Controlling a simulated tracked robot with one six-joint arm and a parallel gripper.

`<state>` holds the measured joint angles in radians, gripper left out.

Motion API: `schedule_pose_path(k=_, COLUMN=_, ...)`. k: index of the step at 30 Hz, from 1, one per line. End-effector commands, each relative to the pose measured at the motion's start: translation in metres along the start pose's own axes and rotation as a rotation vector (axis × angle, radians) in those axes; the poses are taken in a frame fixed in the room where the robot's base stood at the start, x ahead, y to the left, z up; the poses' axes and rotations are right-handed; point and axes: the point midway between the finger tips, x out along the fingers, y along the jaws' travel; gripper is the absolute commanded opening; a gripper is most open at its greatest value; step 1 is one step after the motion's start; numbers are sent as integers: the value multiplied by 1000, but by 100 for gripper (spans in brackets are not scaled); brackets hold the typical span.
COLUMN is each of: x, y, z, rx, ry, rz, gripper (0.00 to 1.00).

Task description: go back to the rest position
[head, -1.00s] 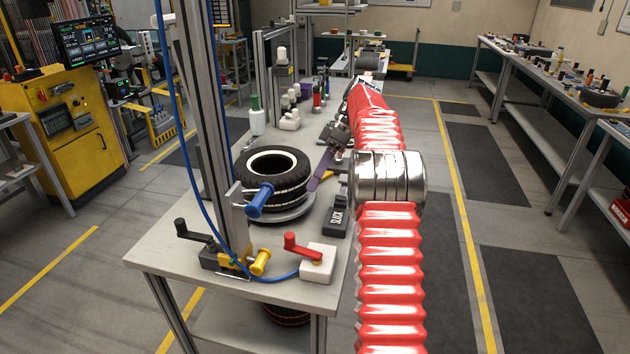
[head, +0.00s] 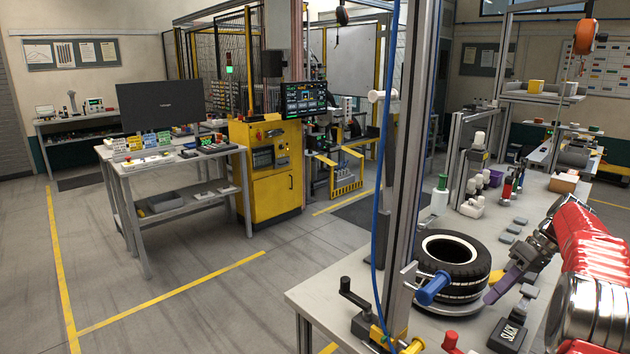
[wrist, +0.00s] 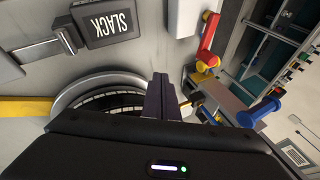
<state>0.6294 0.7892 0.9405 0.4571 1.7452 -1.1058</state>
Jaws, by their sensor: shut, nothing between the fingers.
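My gripper (head: 503,284) is at the right of the head view, its purple fingers shut with nothing between them, beside the right side of the tyre (head: 452,262). In the wrist view the shut fingers (wrist: 163,98) stand in front of the tyre (wrist: 110,101), which my gripper body partly hides. The black tyre lies flat on a round grey plate (head: 465,306) on the bench. I cannot tell whether the fingers touch the tyre.
A black SLACK block (head: 507,335) sits right of the tyre; it also shows in the wrist view (wrist: 105,24). A blue-handled clamp (head: 433,289) and a red lever (head: 450,340) stand in front. A metal post (head: 400,180) rises at the left. Open floor (head: 180,310) lies left of the bench.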

Motion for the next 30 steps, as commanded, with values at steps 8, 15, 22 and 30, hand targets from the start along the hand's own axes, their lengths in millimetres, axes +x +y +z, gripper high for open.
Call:
schedule_pose_path(k=8, x=28, y=1, z=21, rx=296, ry=-30, rz=89, gripper=0)
schedule_pose_path(k=15, x=40, y=-32, z=31, rx=489, ry=-42, rz=205, gripper=0)
schedule_pose_path(k=22, x=48, y=-72, z=38, rx=596, ry=-31, rz=305, gripper=0)
schedule_pose_path(k=30, x=57, y=-120, z=49, rx=663, ry=-2, rz=402, gripper=0)
